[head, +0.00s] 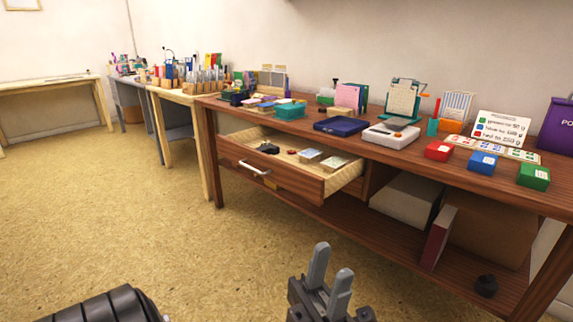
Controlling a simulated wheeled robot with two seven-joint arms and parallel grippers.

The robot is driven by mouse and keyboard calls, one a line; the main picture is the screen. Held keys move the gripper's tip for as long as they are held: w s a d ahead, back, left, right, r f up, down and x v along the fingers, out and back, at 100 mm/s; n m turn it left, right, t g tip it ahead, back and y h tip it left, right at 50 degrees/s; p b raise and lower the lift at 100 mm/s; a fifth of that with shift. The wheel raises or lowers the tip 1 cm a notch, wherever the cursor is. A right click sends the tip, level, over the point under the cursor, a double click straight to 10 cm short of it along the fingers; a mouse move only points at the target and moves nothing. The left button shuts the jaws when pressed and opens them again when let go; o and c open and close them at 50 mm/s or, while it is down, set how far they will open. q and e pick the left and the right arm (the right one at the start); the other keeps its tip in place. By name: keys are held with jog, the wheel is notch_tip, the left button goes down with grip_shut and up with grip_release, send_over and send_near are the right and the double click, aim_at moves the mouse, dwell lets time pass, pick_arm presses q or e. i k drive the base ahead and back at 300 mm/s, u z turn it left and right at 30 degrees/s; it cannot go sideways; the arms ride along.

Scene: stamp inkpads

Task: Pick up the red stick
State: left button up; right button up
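A thin red stick (437,107) stands upright on the desk, rising out of a small teal holder (432,127). Its lower end is hidden by the holder.
The brown desk (352,147) has an open drawer (338,181) jutting out. Red (438,151), blue (482,162) and green (534,177) inkpad boxes sit near its front edge. A white scale-like device (391,136) is left of the holder. Open floor lies to the left.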

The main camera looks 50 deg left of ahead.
aim_at(435, 115)
jog(key=z, duration=0.45)
jog(key=i, duration=0.75)
jog(key=u, duration=2.55)
jog(key=i, duration=0.5)
jog(key=u, duration=0.1)
jog(key=k, duration=0.5)
jog(key=z, duration=2.4)
jog(key=k, duration=0.15)
jog(key=z, duration=0.15)
